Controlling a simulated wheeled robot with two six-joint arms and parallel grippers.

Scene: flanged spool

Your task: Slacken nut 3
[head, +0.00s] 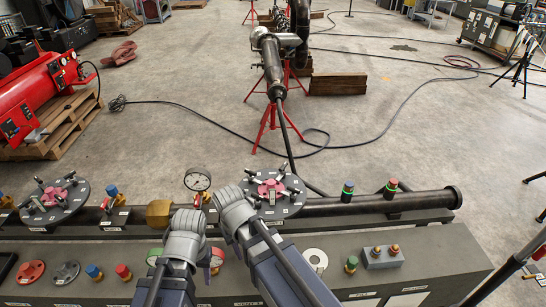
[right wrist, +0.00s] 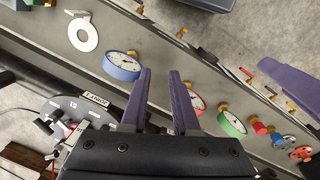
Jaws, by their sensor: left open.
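Two round dark flanges with pink centres and several nuts and small labels sit on the pipe in the head view, one at the left (head: 55,197) and one at the right (head: 274,191). The labels are too small to read, so I cannot tell which nut is nut 3.
A white washer (head: 315,260) lies on the front bench (head: 445,252). Blue (right wrist: 122,66), red (right wrist: 196,101) and green (right wrist: 231,123) gauges line the bench in the right wrist view. A white-faced gauge (head: 198,180) stands by the pipe (head: 400,201). Open floor lies behind.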

